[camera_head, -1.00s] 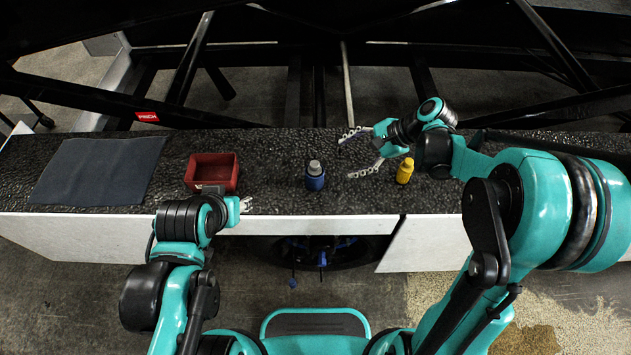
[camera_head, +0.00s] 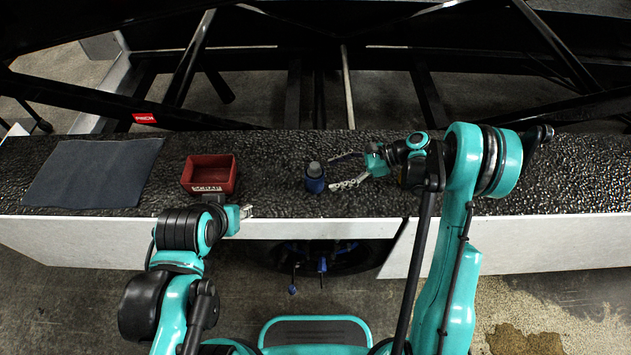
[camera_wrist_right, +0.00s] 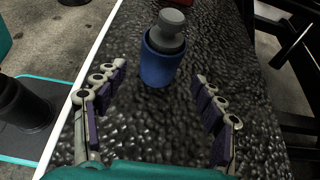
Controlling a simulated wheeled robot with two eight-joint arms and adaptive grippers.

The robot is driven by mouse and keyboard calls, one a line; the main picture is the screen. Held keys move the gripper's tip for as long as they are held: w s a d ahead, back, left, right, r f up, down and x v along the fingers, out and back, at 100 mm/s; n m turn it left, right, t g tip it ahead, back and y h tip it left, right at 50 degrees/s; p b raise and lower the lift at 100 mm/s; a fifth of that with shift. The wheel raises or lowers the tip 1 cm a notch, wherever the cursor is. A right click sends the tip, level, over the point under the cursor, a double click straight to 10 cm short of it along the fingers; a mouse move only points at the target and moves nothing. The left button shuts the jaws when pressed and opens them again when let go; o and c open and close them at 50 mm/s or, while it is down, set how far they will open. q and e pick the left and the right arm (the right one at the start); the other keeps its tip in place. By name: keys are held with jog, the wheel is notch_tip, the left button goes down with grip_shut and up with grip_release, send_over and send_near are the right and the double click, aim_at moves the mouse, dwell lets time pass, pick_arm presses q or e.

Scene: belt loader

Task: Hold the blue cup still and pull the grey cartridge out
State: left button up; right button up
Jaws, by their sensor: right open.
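The blue cup (camera_head: 315,185) stands upright on the black belt, with the grey cartridge (camera_head: 314,168) sticking out of its top. In the right wrist view the blue cup (camera_wrist_right: 160,62) is straight ahead, beyond the fingertips, and the grey cartridge (camera_wrist_right: 171,28) shows a rounded knob on top. My right gripper (camera_head: 332,172) is open and empty, just right of the cup, its fingers pointing at it. It also shows in the right wrist view (camera_wrist_right: 158,78). My left gripper (camera_head: 246,211) is low at the belt's front edge, left of the cup; its jaws are too small to judge.
A red bin (camera_head: 208,188) stands on the belt, left of the cup. A dark mat (camera_head: 93,173) lies at the far left. The yellow bottle is out of sight in the head view now. The belt (camera_head: 270,155) is bare around the cup.

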aim_at(318, 179)
jog(key=b+x, duration=0.2)
jog(key=x, duration=0.3)
jog(key=shift+f, duration=0.1)
jog(key=shift+a+f, duration=0.2)
jog(key=shift+a, duration=0.4)
